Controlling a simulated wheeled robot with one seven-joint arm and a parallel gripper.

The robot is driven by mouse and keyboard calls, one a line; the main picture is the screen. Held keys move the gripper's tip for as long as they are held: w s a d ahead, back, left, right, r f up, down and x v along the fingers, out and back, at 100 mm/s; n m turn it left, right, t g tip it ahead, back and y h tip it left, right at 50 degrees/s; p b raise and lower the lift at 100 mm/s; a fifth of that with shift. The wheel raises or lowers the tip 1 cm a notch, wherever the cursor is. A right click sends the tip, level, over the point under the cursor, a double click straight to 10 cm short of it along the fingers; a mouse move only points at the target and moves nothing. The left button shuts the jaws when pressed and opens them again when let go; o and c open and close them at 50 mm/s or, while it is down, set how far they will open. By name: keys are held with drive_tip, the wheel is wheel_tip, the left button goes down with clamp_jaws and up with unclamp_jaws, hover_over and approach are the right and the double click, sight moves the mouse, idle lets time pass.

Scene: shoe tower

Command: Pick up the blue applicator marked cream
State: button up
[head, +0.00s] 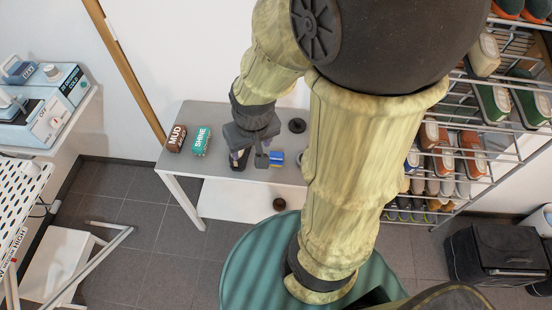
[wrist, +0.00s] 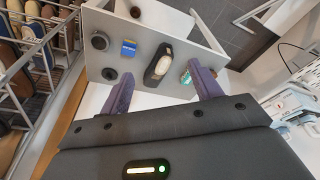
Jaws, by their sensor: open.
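The blue applicator (head: 277,158) lies on the grey table (head: 228,113), just right of my gripper (head: 251,157) in the head view. The applicator lies beyond the left finger in the wrist view, not between the fingers. A brown block marked MUD (head: 176,138) and a green block marked SHINE (head: 201,141) stand at the table's left end.
A dark shoe with a pale inside (wrist: 158,63) lies beside the applicator. Dark round items (wrist: 100,40) stand near it, one at the table's back (head: 297,125). A shoe rack (head: 470,130) stands right of the table. A white lower shelf (head: 240,200) is under the table.

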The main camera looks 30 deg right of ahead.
drive_tip(key=shift+o, duration=0.3)
drive_tip(key=w+d+f+m+g+b, duration=0.1)
drive_tip(key=w+d+f+m+b, duration=0.2)
drive_tip(key=w+d+f, duration=0.3)
drive_tip(key=shift+w+d+f+m+b, duration=0.2)
drive_tip(key=shift+w+f+m+b, duration=0.1)
drive_tip(key=shift+w+f+b, duration=0.4)
drive_tip(key=m+g+b, duration=0.2)
drive_tip(key=m, duration=0.1)
hover_over(277, 155)
wheel_tip(277, 155, down, 6)
drive_tip(key=shift+d+r, duration=0.1)
drive_tip(key=shift+r, duration=0.05)
wheel_tip(277, 155, down, 12)
drive_tip(key=shift+r, duration=0.25)
drive_tip(key=shift+f, duration=0.35)
